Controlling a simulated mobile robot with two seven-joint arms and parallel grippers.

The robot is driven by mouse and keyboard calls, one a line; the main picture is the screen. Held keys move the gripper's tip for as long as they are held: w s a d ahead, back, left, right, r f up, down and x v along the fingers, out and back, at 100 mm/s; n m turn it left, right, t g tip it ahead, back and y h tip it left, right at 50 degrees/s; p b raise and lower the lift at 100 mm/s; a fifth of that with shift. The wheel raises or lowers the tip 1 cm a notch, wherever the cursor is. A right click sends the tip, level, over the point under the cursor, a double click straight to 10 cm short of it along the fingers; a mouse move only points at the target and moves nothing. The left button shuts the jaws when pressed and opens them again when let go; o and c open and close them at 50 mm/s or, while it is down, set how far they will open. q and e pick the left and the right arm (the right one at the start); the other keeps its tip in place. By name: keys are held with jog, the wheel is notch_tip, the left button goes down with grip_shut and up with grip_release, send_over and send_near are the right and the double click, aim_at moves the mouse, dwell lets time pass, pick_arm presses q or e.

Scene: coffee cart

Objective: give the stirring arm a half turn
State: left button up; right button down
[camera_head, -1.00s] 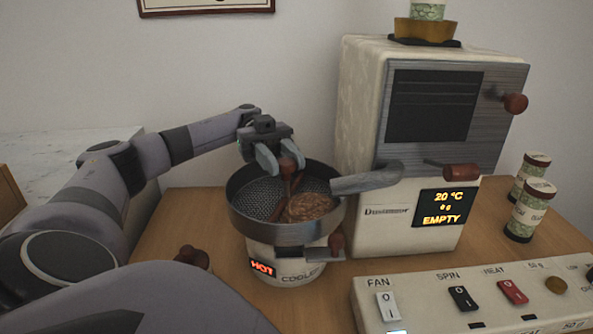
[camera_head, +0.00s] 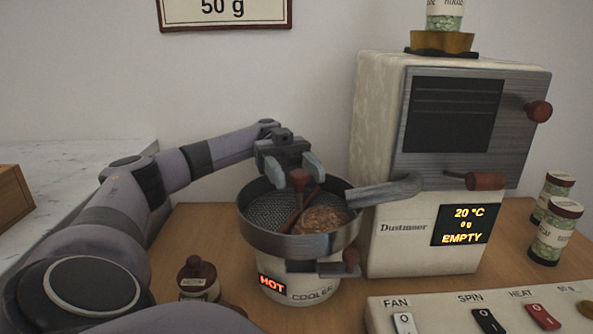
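The cooler (camera_head: 285,288) stands on the wooden table, with a round metal pan (camera_head: 262,240) on top and a lit HOT display (camera_head: 271,283). The stirring arm (camera_head: 298,207) is a reddish-brown piece inside the pan, with an upright post and a round knob (camera_head: 299,177). A heap of brown beans (camera_head: 320,220) lies on the right side of the perforated floor. My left gripper (camera_head: 293,170) is over the pan's back rim, its grey fingers spread around or just behind the knob; contact cannot be told. My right gripper is out of view.
The roaster (camera_head: 400,235) stands right of the pan, its grey chute (camera_head: 375,194) reaching over the pan's rim. Its display reads EMPTY. A switch panel (camera_head: 450,305) lies front right, jars (camera_head: 555,232) stand far right, and a small jar (camera_head: 198,278) stands front left.

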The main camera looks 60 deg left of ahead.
pick_arm(q)
jog(key=shift+r, duration=0.15)
notch_tip(320, 180, up, 20)
jog(key=p, duration=0.7)
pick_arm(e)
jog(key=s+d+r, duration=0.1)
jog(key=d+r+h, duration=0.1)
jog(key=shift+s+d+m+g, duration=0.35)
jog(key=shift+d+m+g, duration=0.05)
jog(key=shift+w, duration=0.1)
